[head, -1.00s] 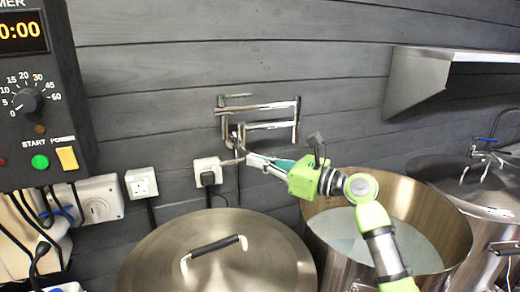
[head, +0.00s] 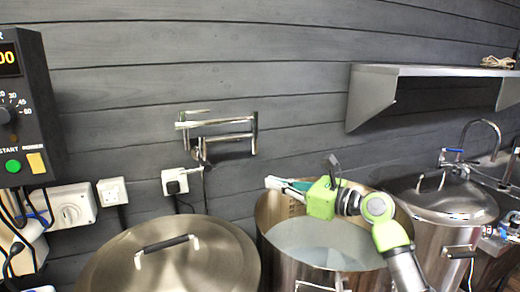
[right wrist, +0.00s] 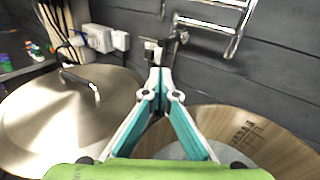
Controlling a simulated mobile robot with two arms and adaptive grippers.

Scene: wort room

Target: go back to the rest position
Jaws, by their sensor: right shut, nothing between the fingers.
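My right gripper (head: 271,183) reaches in from the right in the head view, over the back left rim of an open steel pot (head: 283,262) with pale liquid in it. The right wrist view shows its fingers (right wrist: 154,75) with their tips together and nothing between them. The gripper is apart from the chrome wall rack (head: 222,136), which also shows at the top of the right wrist view (right wrist: 213,22). My left gripper is not in view.
A lidded pot (head: 170,262) stands left of the open pot, and another lidded pot (head: 445,205) stands right. A control box (head: 28,110) hangs at the left, with sockets (head: 112,191) beside it. A steel shelf (head: 430,71) juts from the wall. A tap (head: 482,125) is at the right.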

